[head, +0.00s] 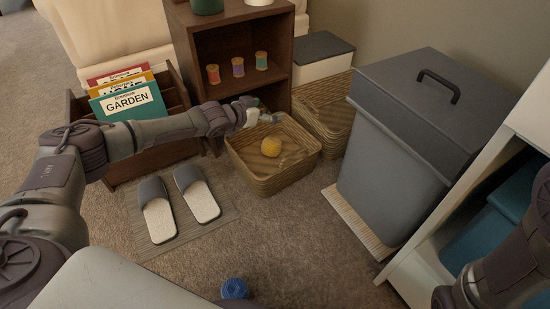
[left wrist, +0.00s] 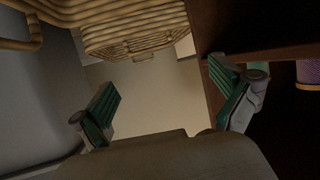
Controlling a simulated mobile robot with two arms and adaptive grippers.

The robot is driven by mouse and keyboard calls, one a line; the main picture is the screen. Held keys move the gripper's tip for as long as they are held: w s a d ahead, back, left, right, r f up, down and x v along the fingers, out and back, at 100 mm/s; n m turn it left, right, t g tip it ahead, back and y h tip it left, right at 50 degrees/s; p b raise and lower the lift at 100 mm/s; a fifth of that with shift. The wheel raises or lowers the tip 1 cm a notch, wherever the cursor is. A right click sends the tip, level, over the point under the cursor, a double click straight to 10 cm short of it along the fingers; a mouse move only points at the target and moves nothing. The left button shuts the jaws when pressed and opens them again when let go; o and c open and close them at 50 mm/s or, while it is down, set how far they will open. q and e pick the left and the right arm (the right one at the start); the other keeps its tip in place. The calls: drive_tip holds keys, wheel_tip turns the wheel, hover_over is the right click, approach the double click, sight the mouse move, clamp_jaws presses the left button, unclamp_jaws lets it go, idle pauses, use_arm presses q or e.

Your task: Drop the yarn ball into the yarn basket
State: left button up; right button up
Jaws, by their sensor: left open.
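A blue yarn ball (head: 235,288) lies on the carpet at the bottom of the head view. No yarn ball shows in that view. My right arm enters at the lower right; its gripper is out of view.
A dark shelf (head: 238,91) with several thread spools stands behind the basket. Slippers on a mat (head: 226,218) and a file box (head: 155,162) are left.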

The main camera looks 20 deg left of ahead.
use_arm(q)
drive_tip(key=v, duration=1.2)
drive_tip(key=shift+a, duration=0.1)
